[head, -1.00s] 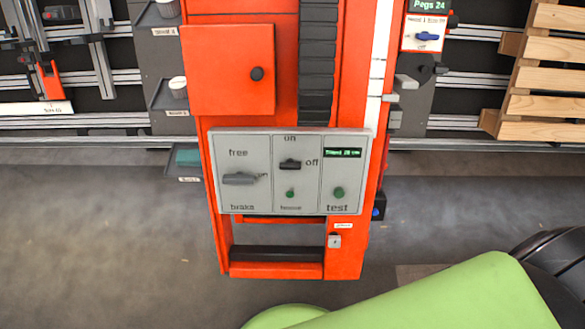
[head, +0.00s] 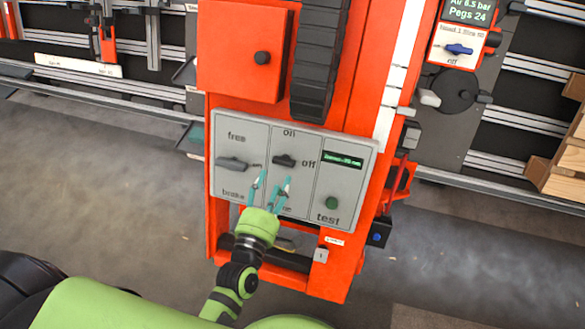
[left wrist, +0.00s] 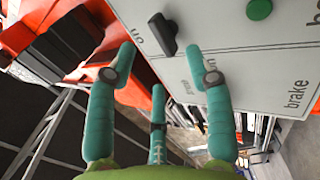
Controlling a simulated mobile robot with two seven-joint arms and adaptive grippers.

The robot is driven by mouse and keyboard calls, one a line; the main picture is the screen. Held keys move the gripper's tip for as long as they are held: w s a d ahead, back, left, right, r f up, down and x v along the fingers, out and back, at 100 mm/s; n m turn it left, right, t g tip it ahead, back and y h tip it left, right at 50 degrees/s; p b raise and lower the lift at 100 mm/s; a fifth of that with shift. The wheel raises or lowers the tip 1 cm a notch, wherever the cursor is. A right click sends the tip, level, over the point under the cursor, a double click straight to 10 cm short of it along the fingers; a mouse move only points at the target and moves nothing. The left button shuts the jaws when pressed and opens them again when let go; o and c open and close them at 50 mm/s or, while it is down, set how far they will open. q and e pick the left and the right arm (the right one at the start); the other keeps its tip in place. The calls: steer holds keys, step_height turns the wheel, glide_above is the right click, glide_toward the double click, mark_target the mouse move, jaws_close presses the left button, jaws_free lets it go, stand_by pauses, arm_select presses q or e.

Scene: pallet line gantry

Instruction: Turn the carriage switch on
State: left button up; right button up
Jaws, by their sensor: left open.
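The carriage switch (head: 285,160) is a small dark handle in the middle section of the grey panel (head: 350,190). Its handle lies sideways, with "off" to its right and "on" above it. In the left wrist view the switch (left wrist: 162,33) is a black handle close to the "on" label. My left gripper (head: 274,180) is in front of the panel, just below the switch, its teal fingers spread and empty. In the left wrist view the gripper (left wrist: 163,55) has the switch just beyond and between its fingertips, with no clear contact. My right gripper is out of view.
A grey brake lever (head: 232,163) sits left of the switch. A green test button (head: 331,203) is at the right, under a small display (head: 343,160). An orange box (head: 240,60) juts out above the panel.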

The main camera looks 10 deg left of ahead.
mark_target(282, 164)
arm_select(q)
steer(key=shift+w+d, duration=0.1)
steer(key=shift+w, duration=2.7)
jaws_close()
